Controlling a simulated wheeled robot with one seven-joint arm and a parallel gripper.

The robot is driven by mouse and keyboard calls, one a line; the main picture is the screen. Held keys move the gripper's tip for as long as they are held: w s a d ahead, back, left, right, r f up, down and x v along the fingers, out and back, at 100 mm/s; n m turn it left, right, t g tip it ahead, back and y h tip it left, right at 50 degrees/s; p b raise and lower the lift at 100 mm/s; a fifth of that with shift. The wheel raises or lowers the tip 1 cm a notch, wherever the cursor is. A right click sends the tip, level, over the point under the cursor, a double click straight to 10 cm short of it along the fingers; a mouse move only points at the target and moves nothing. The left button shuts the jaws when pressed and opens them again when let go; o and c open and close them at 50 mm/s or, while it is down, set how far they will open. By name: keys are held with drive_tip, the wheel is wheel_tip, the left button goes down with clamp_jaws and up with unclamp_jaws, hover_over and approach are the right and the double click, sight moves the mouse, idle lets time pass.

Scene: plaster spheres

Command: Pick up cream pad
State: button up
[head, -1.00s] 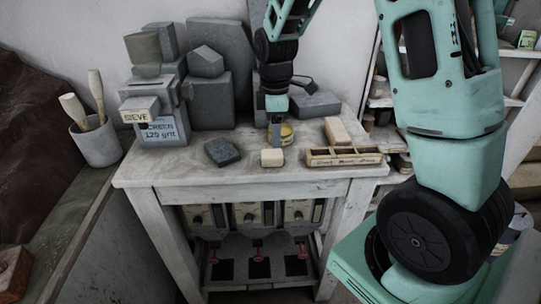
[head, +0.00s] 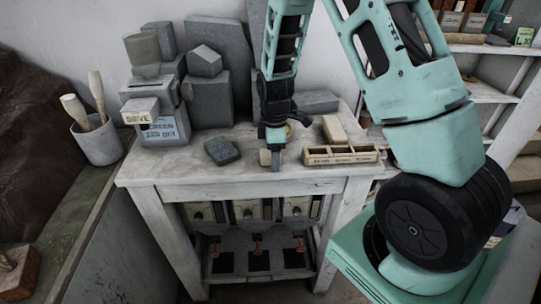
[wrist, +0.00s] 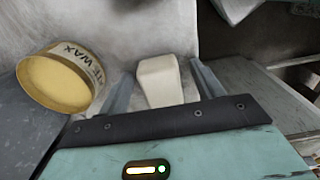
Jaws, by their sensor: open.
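The cream pad (wrist: 160,80) is a small pale block with rounded edges on the worktable. In the wrist view it lies between the two grey fingers of my gripper (wrist: 161,72), with a gap on both sides. My gripper is open and points down at the pad. In the head view my gripper (head: 274,163) is low over the table near its front edge. It hides part of the cream pad (head: 265,157), whose left side shows. I cannot tell whether the fingertips touch the table.
A round wax tin (wrist: 58,80) is left of the fingers. A dark grey block (head: 222,151) sits to the left, a compartmented wooden tray (head: 343,156) to the right, with a longer cream block (head: 335,129) behind it. Grey plaster blocks and a sieve box (head: 158,120) fill the back.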

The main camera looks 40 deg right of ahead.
drive_tip(key=c, duration=1)
drive_tip(key=shift+c, duration=0.2)
wheel_tip(320, 180, up, 10)
drive_tip(key=shift+r+b, duration=0.1)
drive_tip(key=shift+b, duration=1.1)
drive_tip(key=shift+o, duration=1.1)
drive_tip(key=c, duration=0.3)
